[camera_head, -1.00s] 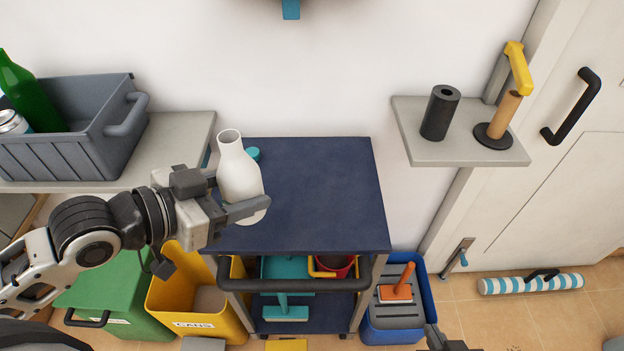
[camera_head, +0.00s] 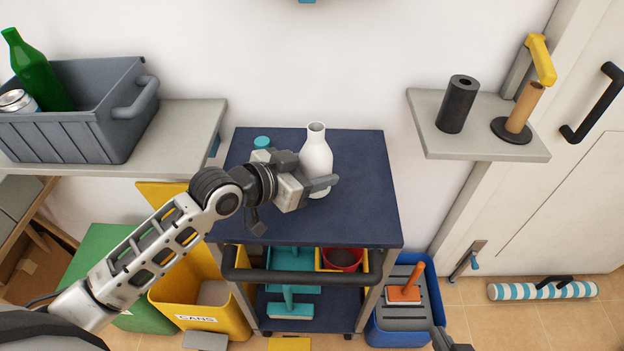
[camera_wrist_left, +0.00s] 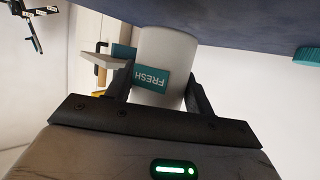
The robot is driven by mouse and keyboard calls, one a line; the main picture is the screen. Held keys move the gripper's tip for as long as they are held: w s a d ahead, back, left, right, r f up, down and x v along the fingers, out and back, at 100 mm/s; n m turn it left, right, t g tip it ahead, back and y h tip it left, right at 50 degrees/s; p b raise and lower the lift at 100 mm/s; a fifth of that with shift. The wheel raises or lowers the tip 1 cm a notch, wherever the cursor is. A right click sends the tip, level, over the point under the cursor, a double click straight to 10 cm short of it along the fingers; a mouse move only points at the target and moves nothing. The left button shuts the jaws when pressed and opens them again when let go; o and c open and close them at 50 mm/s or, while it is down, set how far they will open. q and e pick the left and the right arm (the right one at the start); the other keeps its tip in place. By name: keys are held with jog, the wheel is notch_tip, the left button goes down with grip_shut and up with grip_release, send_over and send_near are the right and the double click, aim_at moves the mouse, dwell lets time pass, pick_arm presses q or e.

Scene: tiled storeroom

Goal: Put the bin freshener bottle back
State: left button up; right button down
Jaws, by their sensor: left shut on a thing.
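The white bin freshener bottle (camera_head: 316,152) is upright over the middle of the blue cart top (camera_head: 357,200). In the left wrist view the bottle (camera_wrist_left: 170,48) shows a teal label reading FRESH. My left gripper (camera_head: 318,186) is shut on the bottle, with one finger on each side. I cannot tell whether the bottle's base touches the cart top. A teal cap (camera_head: 262,142) lies on the cart top, left of the bottle. My right gripper (camera_head: 452,342) only partly shows at the bottom edge, and its jaws cannot be made out.
A grey crate (camera_head: 100,142) with a green bottle and a can stands on the left shelf. The right side of the cart top is clear.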

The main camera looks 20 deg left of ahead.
pick_arm(q)
jog(key=shift+s+f, duration=0.1)
jog(key=shift+f, duration=1.25)
jog(key=shift+f, duration=0.1)
jog(key=o, duration=1)
jog(key=shift+a, duration=0.1)
jog(key=v, duration=1)
jog(key=shift+s+a+r, duration=0.2)
jog(key=shift+s, duration=0.1)
jog(key=shift+s+a+r, duration=0.25)
jog(key=shift+s+r, duration=0.1)
jog(key=shift+s, duration=0.1)
